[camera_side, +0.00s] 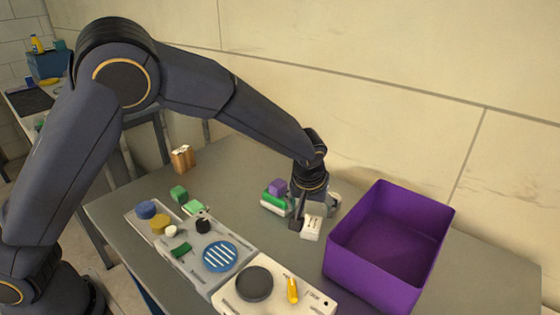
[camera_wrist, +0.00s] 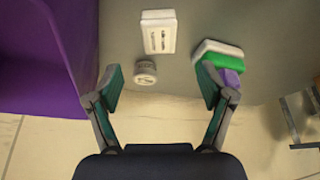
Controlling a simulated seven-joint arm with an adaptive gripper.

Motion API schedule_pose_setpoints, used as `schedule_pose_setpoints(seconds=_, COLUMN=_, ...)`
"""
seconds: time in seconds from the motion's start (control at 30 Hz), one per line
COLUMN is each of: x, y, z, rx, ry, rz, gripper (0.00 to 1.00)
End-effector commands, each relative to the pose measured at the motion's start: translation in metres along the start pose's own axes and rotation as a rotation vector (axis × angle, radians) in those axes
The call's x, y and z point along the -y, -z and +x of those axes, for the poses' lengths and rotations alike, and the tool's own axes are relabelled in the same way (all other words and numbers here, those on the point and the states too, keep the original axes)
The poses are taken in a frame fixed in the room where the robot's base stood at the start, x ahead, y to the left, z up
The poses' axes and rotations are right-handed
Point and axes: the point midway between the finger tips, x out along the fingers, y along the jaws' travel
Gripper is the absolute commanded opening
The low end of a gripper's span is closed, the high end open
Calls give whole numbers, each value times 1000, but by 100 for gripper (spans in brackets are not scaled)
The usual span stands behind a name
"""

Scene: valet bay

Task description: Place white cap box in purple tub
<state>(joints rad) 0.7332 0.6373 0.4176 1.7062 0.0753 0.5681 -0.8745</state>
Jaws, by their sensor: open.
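The white cap box (camera_side: 312,228) lies on the grey table beside the purple tub (camera_side: 363,264), on the tub's left. In the wrist view the white cap box (camera_wrist: 159,32) shows two dark marks on its top and lies beyond my fingertips. My gripper (camera_side: 313,210) points down just behind the box in the side view, and partly overlaps it there.
A small round grey-white item (camera_wrist: 145,72) lies between the box and my left finger. A green and white block (camera_wrist: 219,55) with a purple piece (camera_wrist: 231,78) lies by my right finger. Trays (camera_side: 190,250) with several items fill the front left. The wall is behind.

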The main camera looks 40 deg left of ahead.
Motion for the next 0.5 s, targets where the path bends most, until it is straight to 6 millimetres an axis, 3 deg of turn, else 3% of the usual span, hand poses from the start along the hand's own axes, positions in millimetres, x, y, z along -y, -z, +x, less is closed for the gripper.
schedule_pose_setpoints(seconds=0.1, x=1, y=0, z=26, rx=1, ry=2, rz=-2, gripper=81)
schedule_pose_setpoints(seconds=0.37, x=0, y=0, z=49, rx=1, ry=0, rz=-1, gripper=81)
schedule_pose_setpoints(seconds=0.5, x=0, y=0, z=70, rx=2, ry=2, rz=-2, gripper=81)
